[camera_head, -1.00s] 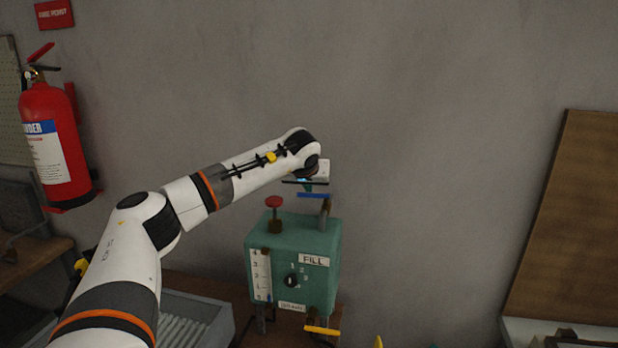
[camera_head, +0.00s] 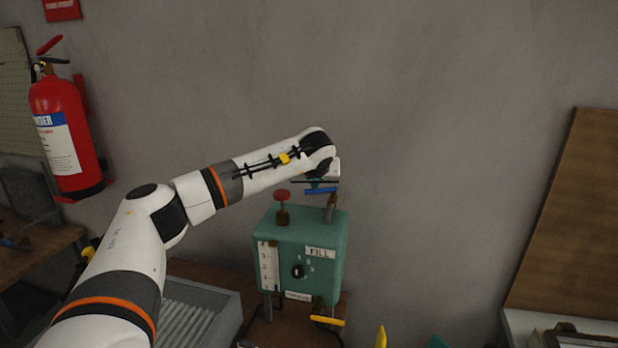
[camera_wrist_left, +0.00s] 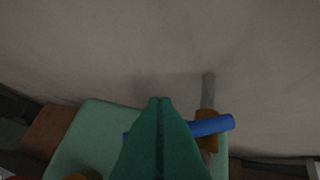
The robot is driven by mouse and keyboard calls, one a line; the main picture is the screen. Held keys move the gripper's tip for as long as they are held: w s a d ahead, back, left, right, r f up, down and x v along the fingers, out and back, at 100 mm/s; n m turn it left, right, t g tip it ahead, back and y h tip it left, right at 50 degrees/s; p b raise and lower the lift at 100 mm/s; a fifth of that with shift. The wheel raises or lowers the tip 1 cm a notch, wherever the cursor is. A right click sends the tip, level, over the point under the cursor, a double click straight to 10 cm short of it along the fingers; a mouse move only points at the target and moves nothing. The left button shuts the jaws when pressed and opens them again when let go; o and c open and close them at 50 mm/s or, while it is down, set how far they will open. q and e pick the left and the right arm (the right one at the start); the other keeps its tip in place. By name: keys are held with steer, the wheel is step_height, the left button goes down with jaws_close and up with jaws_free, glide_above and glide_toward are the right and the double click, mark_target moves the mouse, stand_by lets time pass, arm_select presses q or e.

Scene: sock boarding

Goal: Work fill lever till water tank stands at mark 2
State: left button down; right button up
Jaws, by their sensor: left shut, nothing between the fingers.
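The green water tank (camera_head: 327,268) stands on a brown bench, with a FILL label on its front. A white gauge strip (camera_head: 265,262) runs up its left front; the water level is too small to read. A lever with a blue handle (camera_head: 322,190) stands on the tank's right top; the handle also shows in the left wrist view (camera_wrist_left: 217,125). My left gripper (camera_head: 316,184) is shut and empty at the blue handle. In the wrist view its green fingers (camera_wrist_left: 160,100) hide the handle's middle; contact cannot be told. My right gripper is not in view.
A red knob (camera_head: 283,196) sticks up from the tank's left top. A black dial (camera_head: 297,271) is on its front and a yellow handle (camera_head: 328,320) low at its right. A grey ribbed tray (camera_head: 226,325) lies left.

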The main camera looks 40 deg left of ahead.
arm_select(q)
steer(key=shift+s+d+r, duration=0.1)
steer(key=shift+d, duration=0.1)
steer(key=b+v, duration=0.3)
steer(key=v, duration=0.8)
steer(key=shift+s+r, duration=0.15)
steer(key=shift+r, duration=0.05)
stand_by(6.5)
